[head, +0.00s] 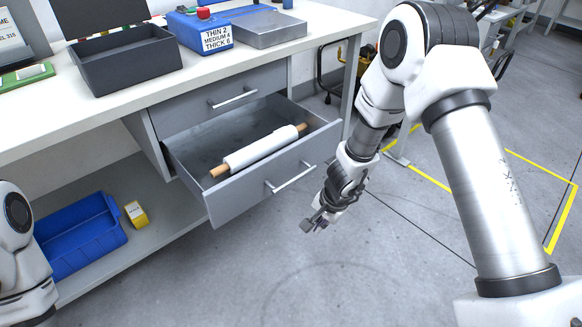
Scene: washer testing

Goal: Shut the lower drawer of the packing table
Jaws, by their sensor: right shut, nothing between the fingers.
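The packing table (40,124) stands at the left and back. Its lower drawer (238,201) is pulled out well beyond the front of the cabinet, with a bar handle (291,180) on its front. A white roll on a wooden rod (262,150) lies in it. The upper drawer (188,118) looks shut. My right gripper (311,226) is shut and empty, in the air in front of and to the right of the lower drawer's front, apart from it. Part of my left arm shows at the left edge; its gripper is outside the picture.
A blue bin (88,240) and a small yellow box (137,214) sit on the lower shelf. A dark tray (125,62), a blue device (200,28) and a grey metal box (268,30) stand on the tabletop. The floor before the drawer is clear.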

